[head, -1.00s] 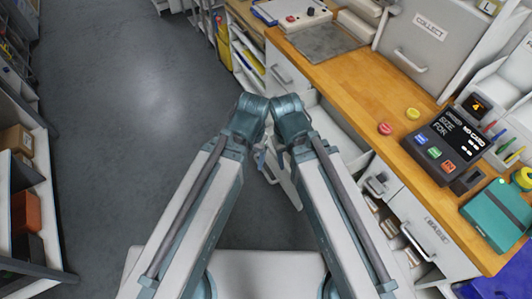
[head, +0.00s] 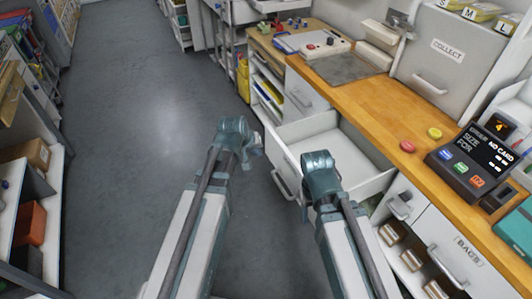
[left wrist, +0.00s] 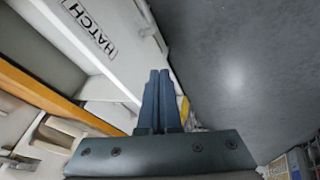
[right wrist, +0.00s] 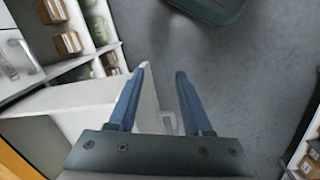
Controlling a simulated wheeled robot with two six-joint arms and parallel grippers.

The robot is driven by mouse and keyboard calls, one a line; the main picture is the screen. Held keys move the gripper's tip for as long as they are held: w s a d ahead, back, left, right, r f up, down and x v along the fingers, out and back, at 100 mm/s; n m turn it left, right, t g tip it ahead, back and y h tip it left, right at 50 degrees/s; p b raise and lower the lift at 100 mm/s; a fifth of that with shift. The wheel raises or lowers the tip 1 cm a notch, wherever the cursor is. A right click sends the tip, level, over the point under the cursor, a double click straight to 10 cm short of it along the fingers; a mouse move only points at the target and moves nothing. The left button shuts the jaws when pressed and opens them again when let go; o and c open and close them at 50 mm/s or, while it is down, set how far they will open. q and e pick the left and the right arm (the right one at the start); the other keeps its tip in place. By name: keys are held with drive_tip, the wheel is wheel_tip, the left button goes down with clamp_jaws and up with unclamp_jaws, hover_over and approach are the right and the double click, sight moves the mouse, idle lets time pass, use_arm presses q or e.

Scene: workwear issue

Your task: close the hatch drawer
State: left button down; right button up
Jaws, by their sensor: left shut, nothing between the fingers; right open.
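The hatch drawer (head: 276,152) is a white drawer standing pulled out from the counter in the head view. Its inside looks empty, and a bar handle (head: 284,186) is on its front. In the left wrist view the HATCH label (left wrist: 92,28) shows on a white front. My left gripper (head: 257,145) is shut and empty, off the far end of the drawer front; its closed fingers (left wrist: 160,74) show in the left wrist view. My right gripper (right wrist: 160,76) is open and empty, close to a white drawer wall (right wrist: 110,95). In the head view its fingers are hidden behind its own wrist.
The wooden counter (head: 375,105) carries a card terminal (head: 470,155), a red button (head: 407,146) and a yellow one (head: 434,133). The COLLECT hatch (head: 440,60) stands behind. A BAGS drawer (head: 450,240) is nearer. The grey floor (head: 150,110) to the left is clear.

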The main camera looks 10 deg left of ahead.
use_arm(q)
drive_tip(key=w+a+f+n+t+b, duration=0.1)
drive_tip(key=w+a+n+t+b, duration=0.1)
drive_tip(key=w+a, duration=0.2)
drive_tip(key=b, duration=0.8)
approach(268, 148)
drive_tip(key=a+x, duration=0.1)
drive_tip(key=x, duration=0.3)
drive_tip(key=shift+w+d, duration=0.1)
drive_tip(key=shift+d, duration=0.5)
drive_tip(key=w+d, duration=0.6)
drive_tip(key=d, duration=0.2)
drive_tip(key=w+d, duration=0.5)
drive_tip(key=d, duration=0.3)
drive_tip(key=w+d, duration=0.6)
drive_tip(key=d, duration=0.2)
drive_tip(key=shift+w+d, duration=0.1)
drive_tip(key=shift+w, duration=0.2)
drive_tip(key=shift+w+d, duration=0.5)
drive_tip(key=shift+d, duration=0.35)
drive_tip(key=shift+d+r, duration=0.1)
